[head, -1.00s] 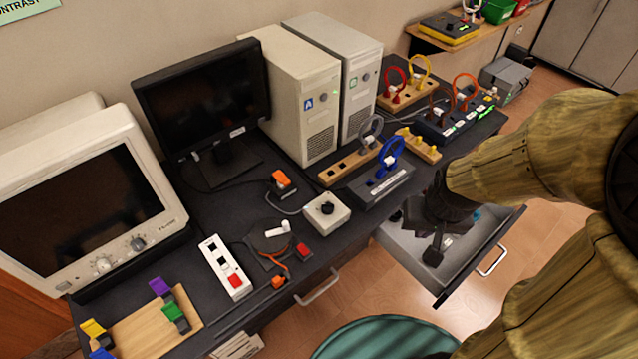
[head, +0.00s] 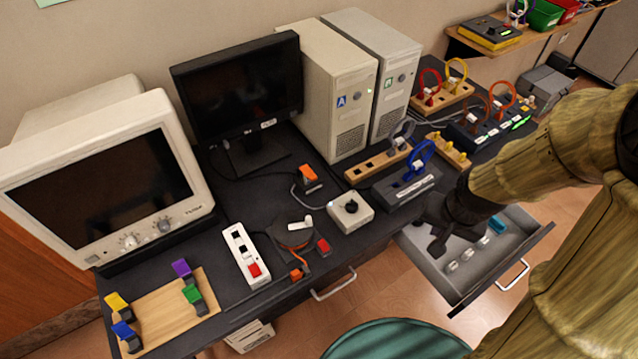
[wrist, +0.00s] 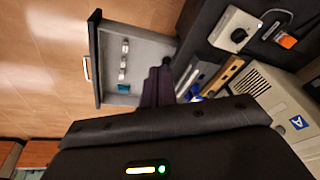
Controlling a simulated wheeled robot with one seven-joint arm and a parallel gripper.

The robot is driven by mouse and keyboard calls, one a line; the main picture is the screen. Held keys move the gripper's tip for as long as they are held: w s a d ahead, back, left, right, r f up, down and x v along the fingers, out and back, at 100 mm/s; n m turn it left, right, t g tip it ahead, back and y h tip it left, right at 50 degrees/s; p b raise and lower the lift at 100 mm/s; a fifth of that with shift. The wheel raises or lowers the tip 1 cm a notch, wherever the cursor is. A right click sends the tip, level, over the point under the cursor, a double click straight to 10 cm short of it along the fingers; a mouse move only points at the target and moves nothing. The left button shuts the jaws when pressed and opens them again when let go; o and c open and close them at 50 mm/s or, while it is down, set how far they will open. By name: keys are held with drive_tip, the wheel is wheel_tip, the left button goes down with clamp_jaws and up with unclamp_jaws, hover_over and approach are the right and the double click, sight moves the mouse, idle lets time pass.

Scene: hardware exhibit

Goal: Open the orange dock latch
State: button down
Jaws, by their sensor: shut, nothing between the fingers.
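An orange latch-like piece (head: 308,173) sits on a small black block with a cable, in front of the black monitor; I take it for the orange dock latch. It looks closed down on its block, but it is too small to be sure. It also shows at the top right of the wrist view (wrist: 286,41). A second small orange piece (head: 296,274) lies at the desk's front edge. My gripper (head: 438,246) is shut and empty, above the open drawer and well right of both orange pieces. Its dark fingers show in the wrist view (wrist: 158,86).
The open drawer (head: 420,262) holds several small items. A white box with a black knob (head: 350,213), a blue-looped block (head: 385,193) and a white switch strip (head: 240,250) stand on the desk. A teal round seat (head: 400,342) is in front.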

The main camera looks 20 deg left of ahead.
sight(308, 172)
drive_tip(key=w+a+f+m+y+p, duration=0.1)
drive_tip(key=w+a+f+m+y, duration=0.1)
drive_tip(key=a, duration=0.4)
drive_tip(key=w+a+f+m+y+p, duration=0.2)
drive_tip(key=w+a+f+m, duration=0.1)
drive_tip(key=a+f+m, duration=0.2)
drive_tip(key=w+a+f+m+t+y+p, duration=0.1)
drive_tip(key=w+a+f+m+y+p, duration=0.1)
drive_tip(key=a+m, duration=0.5)
drive_tip(key=shift+x, duration=1.4)
drive_tip(key=w+a+m, duration=0.1)
drive_tip(key=m, duration=0.1)
drive_tip(key=w+a+m+t+y+p, duration=0.1)
drive_tip(key=a+m, duration=0.1)
drive_tip(key=m, duration=0.1)
drive_tip(key=a+m+t+p, duration=0.1)
drive_tip(key=m, duration=0.2)
drive_tip(key=shift+w+a, duration=0.35)
drive_tip(key=shift+w, duration=0.05)
drive_tip(key=shift+w+a+m+t, duration=0.3)
drive_tip(key=shift+w+m+t, duration=0.15)
drive_tip(key=shift+m, duration=0.75)
drive_tip(key=shift+a, duration=0.1)
drive_tip(key=shift+p+x, duration=1.4)
drive_tip(key=shift+x, duration=3.55)
drive_tip(key=shift+w+r, duration=0.15)
drive_tip(key=shift+w, duration=0.05)
